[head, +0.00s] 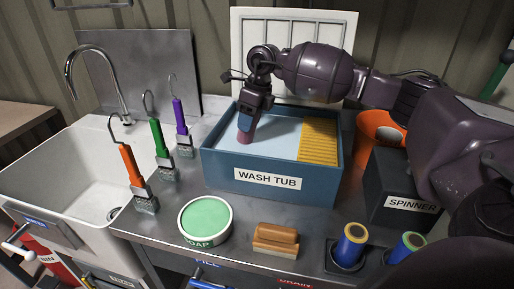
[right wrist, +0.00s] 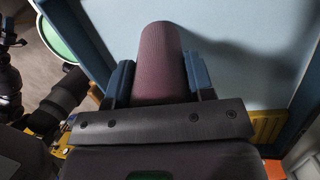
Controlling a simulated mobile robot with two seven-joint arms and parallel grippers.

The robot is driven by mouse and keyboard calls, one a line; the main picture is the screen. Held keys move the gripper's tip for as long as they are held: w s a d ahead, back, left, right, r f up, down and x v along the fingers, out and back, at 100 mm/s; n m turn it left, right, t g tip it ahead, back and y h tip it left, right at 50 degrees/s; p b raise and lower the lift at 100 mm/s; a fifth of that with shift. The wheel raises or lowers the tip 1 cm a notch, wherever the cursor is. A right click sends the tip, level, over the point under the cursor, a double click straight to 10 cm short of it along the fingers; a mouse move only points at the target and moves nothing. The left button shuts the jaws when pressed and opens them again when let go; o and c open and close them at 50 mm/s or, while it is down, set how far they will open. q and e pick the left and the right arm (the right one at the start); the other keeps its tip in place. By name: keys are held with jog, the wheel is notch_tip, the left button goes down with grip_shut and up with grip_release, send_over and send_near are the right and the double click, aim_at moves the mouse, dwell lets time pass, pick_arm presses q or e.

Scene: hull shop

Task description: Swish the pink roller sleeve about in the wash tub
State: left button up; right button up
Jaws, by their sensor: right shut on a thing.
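The wash tub (head: 221,164) is a blue box with a label on its front, standing on the metal counter. It has a pale blue inside and a yellow ribbed board at its right end. My right gripper (head: 250,118) reaches down into the tub's left part, shut on the pink roller sleeve (head: 247,130). In the right wrist view the sleeve (right wrist: 163,60) sticks out from between the blue fingers of the gripper (right wrist: 163,82) over the pale blue inside. I cannot tell how deep its lower end is. My left gripper is not in view in the head view.
A white sink (head: 75,165) with a tap is at the left. Orange, green and purple handled tools stand beside it. Soap (head: 206,219), a brush (head: 276,240) and two coloured rollers (head: 352,243) line the front. The spinner (head: 388,190) and an orange bucket (head: 372,125) are right of the tub.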

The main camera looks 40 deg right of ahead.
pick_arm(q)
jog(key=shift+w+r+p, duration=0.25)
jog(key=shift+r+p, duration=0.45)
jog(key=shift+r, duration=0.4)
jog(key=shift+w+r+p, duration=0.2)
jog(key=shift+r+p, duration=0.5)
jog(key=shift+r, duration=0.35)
pick_arm(e)
jog(key=shift+w+a+r+v, duration=0.1)
jog(key=shift+a+v, duration=0.15)
jog(key=shift+v, duration=0.95)
jog(key=shift+w+a+r+v, duration=0.1)
jog(key=shift+a+v, duration=0.2)
jog(key=shift+v, duration=0.85)
jog(key=shift+w+a+v, duration=0.1)
jog(key=shift+a+v, duration=0.15)
jog(key=shift+v, duration=0.95)
jog(key=shift+a+p+v, duration=0.2)
jog(key=shift+p+v, duration=0.35)
jog(key=shift+v, duration=0.45)
jog(key=shift+a+p+v, duration=0.25)
jog(key=shift+p+v, duration=0.25)
jog(key=shift+v, duration=0.5)
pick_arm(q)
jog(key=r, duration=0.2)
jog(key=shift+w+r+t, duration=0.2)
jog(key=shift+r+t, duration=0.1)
pick_arm(e)
jog(key=shift+w, duration=0.2)
